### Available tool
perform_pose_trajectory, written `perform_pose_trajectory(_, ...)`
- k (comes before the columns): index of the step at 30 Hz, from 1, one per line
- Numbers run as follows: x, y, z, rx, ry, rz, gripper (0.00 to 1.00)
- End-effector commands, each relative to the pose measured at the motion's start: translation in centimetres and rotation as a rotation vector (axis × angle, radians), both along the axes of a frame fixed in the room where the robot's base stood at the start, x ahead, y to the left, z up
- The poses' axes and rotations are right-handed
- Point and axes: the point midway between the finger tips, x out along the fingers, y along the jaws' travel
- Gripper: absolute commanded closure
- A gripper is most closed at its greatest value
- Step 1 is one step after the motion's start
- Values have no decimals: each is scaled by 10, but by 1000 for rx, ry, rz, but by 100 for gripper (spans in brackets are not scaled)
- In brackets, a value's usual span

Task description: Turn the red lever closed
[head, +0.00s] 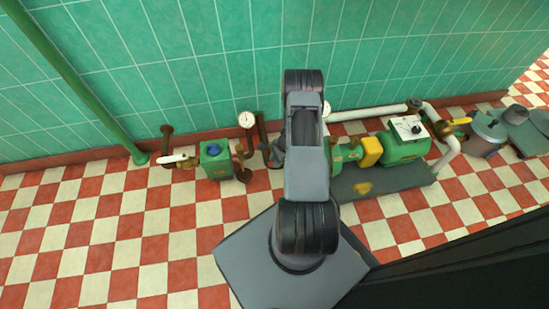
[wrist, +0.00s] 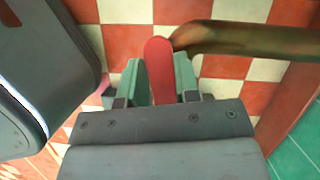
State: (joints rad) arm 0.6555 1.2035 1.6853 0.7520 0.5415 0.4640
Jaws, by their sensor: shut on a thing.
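The red lever (wrist: 157,52) shows in the wrist view, its rounded end pointing up in the picture. My gripper (wrist: 159,80) has its two pale green fingers on either side of the lever and is shut on it. The lever's lower part is hidden by the gripper body. A brown, copper-coloured pipe (wrist: 255,40) runs from beside the lever's end to the right edge. In the head view my own arm stands in front of the middle, and neither the lever nor my gripper can be made out there.
In the head view a green unit with a blue cap (head: 214,150), a white lever (head: 176,158) and a gauge (head: 246,119) stand left of my arm. A green machine (head: 404,147) on a grey plinth (head: 395,182) stands right. The near checkered floor is clear at left.

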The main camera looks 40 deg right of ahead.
Motion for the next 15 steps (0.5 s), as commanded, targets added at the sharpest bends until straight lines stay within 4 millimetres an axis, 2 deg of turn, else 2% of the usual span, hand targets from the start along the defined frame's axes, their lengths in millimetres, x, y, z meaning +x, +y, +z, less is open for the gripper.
perform_pose_trajectory(15, -46, 0, 1, 0, 0, 488, 100)
